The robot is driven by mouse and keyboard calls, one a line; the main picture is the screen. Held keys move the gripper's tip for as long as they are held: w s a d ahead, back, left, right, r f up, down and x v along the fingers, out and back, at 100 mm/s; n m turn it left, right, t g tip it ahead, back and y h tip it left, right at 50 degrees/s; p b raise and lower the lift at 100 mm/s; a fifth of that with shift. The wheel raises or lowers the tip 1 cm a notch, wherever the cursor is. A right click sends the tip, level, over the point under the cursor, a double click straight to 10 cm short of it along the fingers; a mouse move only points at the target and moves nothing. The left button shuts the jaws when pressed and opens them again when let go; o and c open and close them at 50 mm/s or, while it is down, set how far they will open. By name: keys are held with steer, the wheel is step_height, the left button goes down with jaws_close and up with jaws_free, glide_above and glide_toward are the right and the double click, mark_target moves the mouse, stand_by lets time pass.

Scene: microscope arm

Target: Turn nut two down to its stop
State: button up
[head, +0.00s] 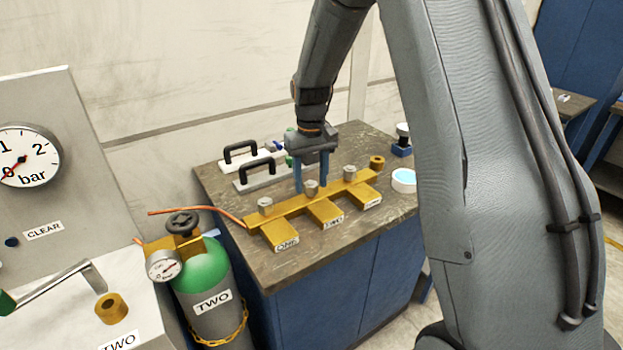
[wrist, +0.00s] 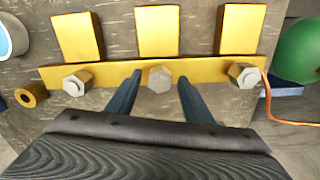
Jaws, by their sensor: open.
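Nut two (head: 311,187) is a silver hex nut in the middle of a yellow bar (head: 285,208), behind the plate labelled TWO (head: 334,223). It also shows in the wrist view (wrist: 160,79). My gripper (head: 311,190) points down over it. Its two blue fingers stand apart on either side of the nut, with a gap on each side in the wrist view (wrist: 160,85). Nut one (head: 265,204) sits by the plate labelled ONE. Another silver nut (head: 349,173) sits at the bar's far end. How far nut two is screwed down cannot be told.
The bar lies on a dark worktop (head: 285,268). Two black-handled plates (head: 257,174) lie behind it. A brass ring (head: 376,162) and a white round dish (head: 403,180) are at the right. A green cylinder (head: 208,270) labelled TWO stands at the left, near an orange hose (head: 195,210).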

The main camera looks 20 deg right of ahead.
steer(key=c, duration=1)
steer(key=shift+c, duration=0.2)
steer(key=shift+m, duration=0.3)
steer(key=m, duration=0.3)
steer(key=shift+r+m+p, duration=0.1)
steer(key=shift+m+p, duration=0.2)
steer(key=m, duration=0.3)
steer(key=shift+m, duration=0.3)
steer(key=m, duration=0.4)
steer(key=shift+w+p, duration=0.1)
steer(key=shift+p, duration=0.3)
steer(key=shift+m, duration=2)
